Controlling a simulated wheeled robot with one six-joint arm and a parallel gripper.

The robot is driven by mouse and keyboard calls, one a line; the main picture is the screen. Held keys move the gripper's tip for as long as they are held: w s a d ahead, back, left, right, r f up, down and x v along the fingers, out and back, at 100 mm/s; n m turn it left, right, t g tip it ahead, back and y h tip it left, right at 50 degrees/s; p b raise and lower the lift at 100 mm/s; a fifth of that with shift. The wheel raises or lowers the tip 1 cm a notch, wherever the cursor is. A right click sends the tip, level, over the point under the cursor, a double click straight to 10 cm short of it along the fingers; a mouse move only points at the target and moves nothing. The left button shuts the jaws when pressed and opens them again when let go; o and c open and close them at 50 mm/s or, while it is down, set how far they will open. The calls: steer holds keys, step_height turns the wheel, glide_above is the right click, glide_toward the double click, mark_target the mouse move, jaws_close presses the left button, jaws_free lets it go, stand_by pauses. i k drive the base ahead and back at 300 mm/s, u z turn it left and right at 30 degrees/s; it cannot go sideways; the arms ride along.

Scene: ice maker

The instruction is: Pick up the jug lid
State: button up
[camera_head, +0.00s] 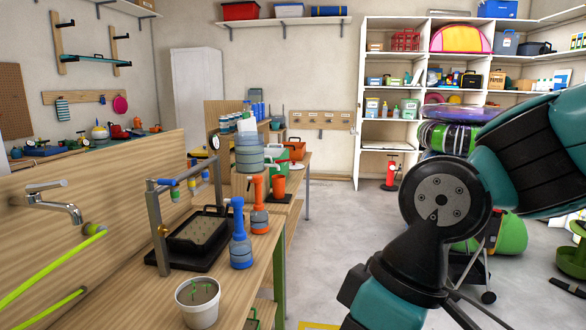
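I cannot pick out a jug lid for certain in this view. A translucent grey-green jug-like container (249,154) stands towards the far end of the wooden bench, left of centre. Whether its top is a separate lid is too small to tell. My arm fills the right side and runs down out of the bottom edge. My gripper is not in view, so its state and anything in it are hidden.
The wooden bench (228,277) holds a blue bottle (241,238), an orange-topped bottle (259,212), a white plant pot (198,303) and a black tray (198,232) under a metal frame. A tap (55,202) juts out left. Grey floor (340,235) is clear in the middle.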

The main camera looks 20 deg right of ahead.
mark_target(294, 166)
steer(key=z, duration=0.6)
steer(key=i, duration=1.8)
steer(key=z, duration=0.6)
steer(key=i, duration=2.1)
steer(key=u, duration=0.85)
steer(key=i, duration=1.5)
steer(key=u, duration=1.25)
steer(key=i, duration=0.5)
steer(key=u, duration=0.2)
